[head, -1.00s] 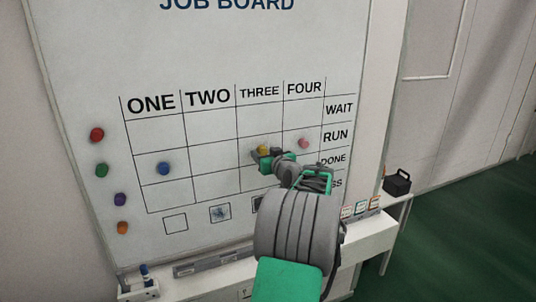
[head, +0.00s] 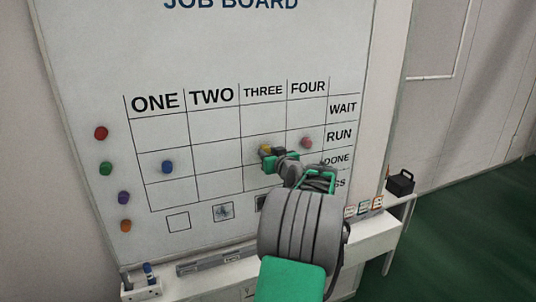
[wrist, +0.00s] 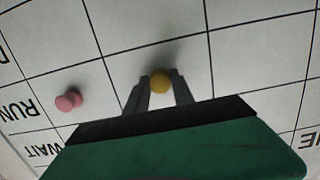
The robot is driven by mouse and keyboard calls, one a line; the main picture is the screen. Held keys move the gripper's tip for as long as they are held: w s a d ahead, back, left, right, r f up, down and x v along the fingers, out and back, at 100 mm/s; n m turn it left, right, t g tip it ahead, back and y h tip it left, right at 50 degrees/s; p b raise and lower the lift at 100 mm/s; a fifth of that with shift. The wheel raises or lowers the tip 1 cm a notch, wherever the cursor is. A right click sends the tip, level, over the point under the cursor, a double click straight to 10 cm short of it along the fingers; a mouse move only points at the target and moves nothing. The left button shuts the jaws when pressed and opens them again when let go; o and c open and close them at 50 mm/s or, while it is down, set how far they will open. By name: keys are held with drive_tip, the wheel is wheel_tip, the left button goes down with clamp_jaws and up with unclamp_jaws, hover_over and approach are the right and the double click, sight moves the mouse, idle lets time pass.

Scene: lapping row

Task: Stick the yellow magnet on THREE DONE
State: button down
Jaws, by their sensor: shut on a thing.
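The yellow magnet (head: 265,149) is between the fingertips of my gripper (head: 267,154), which is shut on it. My gripper and arm hide part of the THREE and FOUR cells in the DONE row.
A pink magnet (head: 306,142) is in FOUR RUN, beside my gripper. Red (head: 100,133), green (head: 106,168), purple (head: 124,198) and orange (head: 126,225) magnets line the left edge. A ledge (head: 205,265) runs below the board.

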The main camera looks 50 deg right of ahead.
drive_tip(key=shift+f+b+v, duration=0.1)
drive_tip(key=shift+b+v, duration=0.4)
drive_tip(key=shift+v, duration=0.25)
drive_tip(key=shift+f+b+v, duration=0.15)
drive_tip(key=shift+b+v, duration=0.3)
drive_tip(key=shift+v, duration=0.3)
drive_tip(key=f+b+v, duration=0.1)
drive_tip(key=b+v, duration=0.3)
drive_tip(key=v, duration=0.2)
drive_tip(key=shift+b, duration=0.35)
